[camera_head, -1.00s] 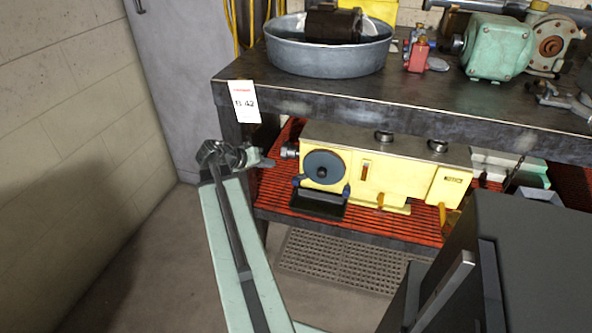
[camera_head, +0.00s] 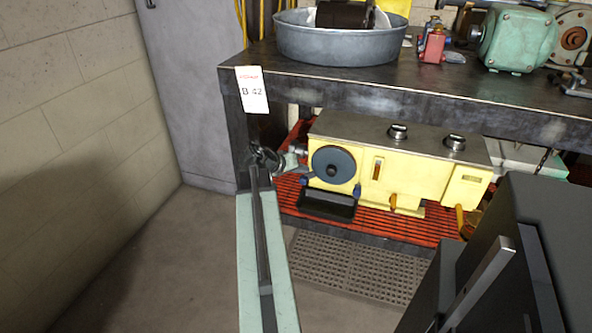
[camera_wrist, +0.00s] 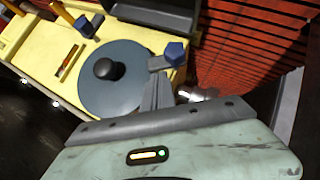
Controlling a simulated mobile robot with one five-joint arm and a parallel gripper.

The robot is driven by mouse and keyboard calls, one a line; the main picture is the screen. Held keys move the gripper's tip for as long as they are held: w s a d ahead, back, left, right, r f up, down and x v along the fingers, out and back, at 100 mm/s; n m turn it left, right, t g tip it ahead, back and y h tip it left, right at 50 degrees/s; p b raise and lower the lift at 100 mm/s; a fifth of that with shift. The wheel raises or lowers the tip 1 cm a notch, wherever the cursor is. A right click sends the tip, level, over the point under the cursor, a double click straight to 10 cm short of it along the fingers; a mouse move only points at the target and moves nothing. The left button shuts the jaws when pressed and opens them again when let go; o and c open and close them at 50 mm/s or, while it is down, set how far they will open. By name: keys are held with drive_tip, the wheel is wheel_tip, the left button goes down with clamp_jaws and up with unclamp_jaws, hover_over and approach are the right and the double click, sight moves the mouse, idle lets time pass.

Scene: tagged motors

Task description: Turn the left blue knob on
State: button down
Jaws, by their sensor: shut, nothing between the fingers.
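The yellow machine (camera_head: 410,175) stands on the red slatted shelf under the bench. Its front has a dark round dial (camera_head: 333,166) with a blue knob at its lower left, the left blue knob (camera_head: 304,181), and another blue knob (camera_head: 357,190) at its lower right. In the wrist view the left blue knob (camera_wrist: 175,52) is close beyond my fingertips, on a grey lever; the other blue knob (camera_wrist: 87,24) is farther off. My gripper (camera_head: 297,160) is shut and empty at the machine's left end. In the wrist view my gripper (camera_wrist: 157,82) is beside the dial's edge. I cannot tell whether it touches the lever.
A black tray (camera_head: 328,204) juts out below the dial. The workbench top (camera_head: 420,88) overhangs the machine, with a tag (camera_head: 252,90) on its corner. Orange handles (camera_head: 460,215) are at the machine's lower right. Open floor lies left of my arm.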

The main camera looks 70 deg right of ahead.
drive_tip(key=shift+s+f, duration=0.2)
drive_tip(key=shift+f, duration=0.05)
drive_tip(key=shift+s+f+b, duration=0.35)
drive_tip(key=shift+s+b, duration=0.05)
drive_tip(key=shift+s, duration=0.05)
drive_tip(key=shift+w+r, duration=0.1)
